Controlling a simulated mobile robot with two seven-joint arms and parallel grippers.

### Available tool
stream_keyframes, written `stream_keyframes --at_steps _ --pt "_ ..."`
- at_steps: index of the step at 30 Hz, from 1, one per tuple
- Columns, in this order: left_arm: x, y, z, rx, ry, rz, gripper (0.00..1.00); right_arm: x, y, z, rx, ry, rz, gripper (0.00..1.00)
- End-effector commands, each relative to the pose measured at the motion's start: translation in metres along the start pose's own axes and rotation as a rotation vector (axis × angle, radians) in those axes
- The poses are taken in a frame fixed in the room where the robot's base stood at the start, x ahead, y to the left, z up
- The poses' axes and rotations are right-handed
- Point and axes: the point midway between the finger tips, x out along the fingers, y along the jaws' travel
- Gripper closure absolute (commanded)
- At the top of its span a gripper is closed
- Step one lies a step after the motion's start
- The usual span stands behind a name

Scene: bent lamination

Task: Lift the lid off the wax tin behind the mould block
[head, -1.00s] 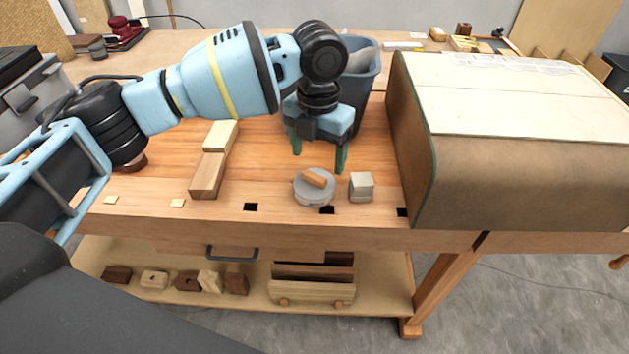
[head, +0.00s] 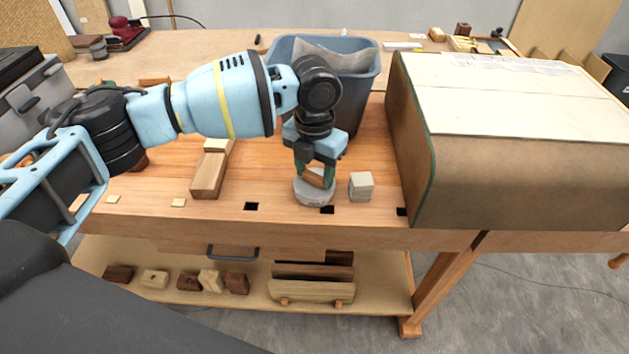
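The wax tin (head: 314,195) is a low round grey tin near the bench's front edge. A small wooden handle (head: 314,179) sits on its lid. The big brown mould block (head: 500,165), with a pale sheet over it, stands to the right of the tin. My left gripper (head: 315,174) points down at the lid, one green finger on either side of the handle. I cannot tell whether the fingers touch it. The gripper covers the back of the lid. The tin stands upright on the bench. My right gripper is not in view.
A small pale block (head: 361,186) stands just right of the tin. A long wooden block (head: 209,172) lies to the left. A grey-blue bin (head: 365,85) stands behind my gripper. The bench top (head: 260,180) is clear between the long block and the tin.

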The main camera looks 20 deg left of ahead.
Motion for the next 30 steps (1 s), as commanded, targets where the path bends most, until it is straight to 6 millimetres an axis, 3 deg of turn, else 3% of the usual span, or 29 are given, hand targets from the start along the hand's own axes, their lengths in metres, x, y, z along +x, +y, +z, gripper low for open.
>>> stream_keyframes --at_steps 3,14,22,30 --pt "0.000 0.000 0.000 0.000 0.000 0.000 0.73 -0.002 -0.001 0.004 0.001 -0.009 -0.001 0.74" --pt "-0.005 0.000 0.000 0.000 -0.001 0.000 0.73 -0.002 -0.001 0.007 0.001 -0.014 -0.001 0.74" --pt "-0.038 0.000 0.001 0.001 -0.001 -0.002 0.73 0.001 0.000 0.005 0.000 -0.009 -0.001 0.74" --pt "-0.042 -0.041 -0.051 0.007 0.000 -0.001 0.73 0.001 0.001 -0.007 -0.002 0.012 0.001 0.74"
